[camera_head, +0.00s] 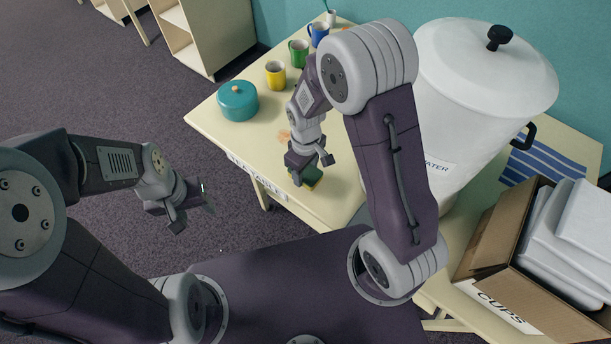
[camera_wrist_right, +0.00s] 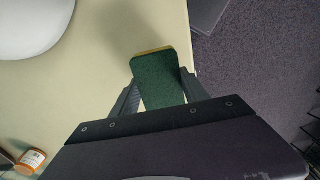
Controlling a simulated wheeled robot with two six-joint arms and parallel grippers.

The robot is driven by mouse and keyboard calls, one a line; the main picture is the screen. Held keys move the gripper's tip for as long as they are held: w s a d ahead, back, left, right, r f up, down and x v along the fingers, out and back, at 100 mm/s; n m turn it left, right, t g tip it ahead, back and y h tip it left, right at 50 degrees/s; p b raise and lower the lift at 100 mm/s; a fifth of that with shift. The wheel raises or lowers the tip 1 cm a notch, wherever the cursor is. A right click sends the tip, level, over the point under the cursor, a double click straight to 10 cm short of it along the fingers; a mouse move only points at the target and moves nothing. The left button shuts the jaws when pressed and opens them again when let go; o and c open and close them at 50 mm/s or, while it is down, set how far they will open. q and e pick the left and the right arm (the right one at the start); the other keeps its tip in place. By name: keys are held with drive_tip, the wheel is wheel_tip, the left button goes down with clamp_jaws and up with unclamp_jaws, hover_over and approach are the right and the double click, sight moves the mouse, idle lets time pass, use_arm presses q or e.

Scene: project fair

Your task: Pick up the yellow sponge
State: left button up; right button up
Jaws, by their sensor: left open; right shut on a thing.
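The sponge (camera_head: 311,174) has a dark green top layer and a yellow layer beneath it. It is at the front edge of the cream table (camera_head: 220,132). My right gripper (camera_head: 309,167) is shut on the sponge, with a finger on each side of it. In the right wrist view the sponge (camera_wrist_right: 158,80) sits between the two fingers, its green face toward the camera and a yellow edge at its far end. I cannot tell whether it touches the table. My left gripper (camera_head: 193,208) is open and empty over the floor, left of the table.
A teal pot (camera_head: 238,101), a yellow mug (camera_head: 275,75), a green mug (camera_head: 298,54) and a blue mug (camera_head: 319,34) stand at the table's left and back. A large white water container (camera_head: 450,120) stands right of my right arm. A cardboard box (camera_head: 508,235) is at the right.

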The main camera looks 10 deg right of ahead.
drive_tip(key=s+d+r, duration=0.1)
drive_tip(key=s+r, duration=0.6)
drive_tip(key=s, duration=0.4)
drive_tip(key=shift+s+d+r, duration=0.15)
drive_tip(key=shift+s, duration=0.2)
